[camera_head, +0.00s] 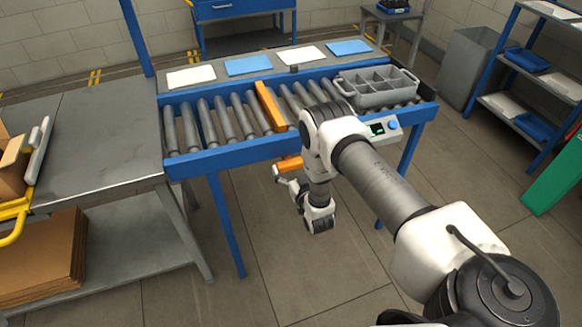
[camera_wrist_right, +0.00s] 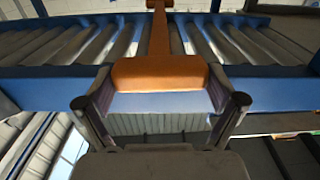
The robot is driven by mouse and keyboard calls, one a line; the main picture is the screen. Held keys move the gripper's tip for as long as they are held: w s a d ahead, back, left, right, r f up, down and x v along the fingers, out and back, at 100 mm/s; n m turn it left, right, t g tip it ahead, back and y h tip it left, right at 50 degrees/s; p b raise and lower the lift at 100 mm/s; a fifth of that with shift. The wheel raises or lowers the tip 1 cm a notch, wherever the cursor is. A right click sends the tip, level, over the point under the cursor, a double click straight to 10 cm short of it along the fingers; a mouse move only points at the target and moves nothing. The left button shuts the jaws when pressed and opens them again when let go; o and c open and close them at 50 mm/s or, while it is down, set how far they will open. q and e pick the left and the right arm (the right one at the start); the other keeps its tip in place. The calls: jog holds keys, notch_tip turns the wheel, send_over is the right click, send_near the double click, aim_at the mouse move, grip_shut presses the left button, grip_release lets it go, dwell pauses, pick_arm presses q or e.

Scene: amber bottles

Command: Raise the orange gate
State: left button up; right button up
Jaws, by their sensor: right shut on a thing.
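The orange gate (camera_head: 270,106) is a bar running across the rollers of the blue-framed conveyor, left of the grey divided crate. Its orange handle (camera_head: 289,163) shows at the conveyor's near side, partly hidden by my right arm. In the right wrist view the handle (camera_wrist_right: 160,73) is a wide block, with a narrow orange bar behind it leading to a crosspiece at the top. My right gripper (camera_head: 281,172) is shut on the handle, with a finger at each end of it in the wrist view (camera_wrist_right: 160,92). My left gripper is not in view.
The grey divided crate (camera_head: 376,92) stands on the right rollers. White and blue sheets line the far ledge. A grey table (camera_head: 85,140) adjoins at left.

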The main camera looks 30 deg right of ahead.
jog(key=o, duration=1.3)
jog(key=shift+w+r, duration=0.1)
jog(key=shift+r, duration=0.15)
jog(key=v, duration=0.7)
jog(key=shift+s, duration=0.3)
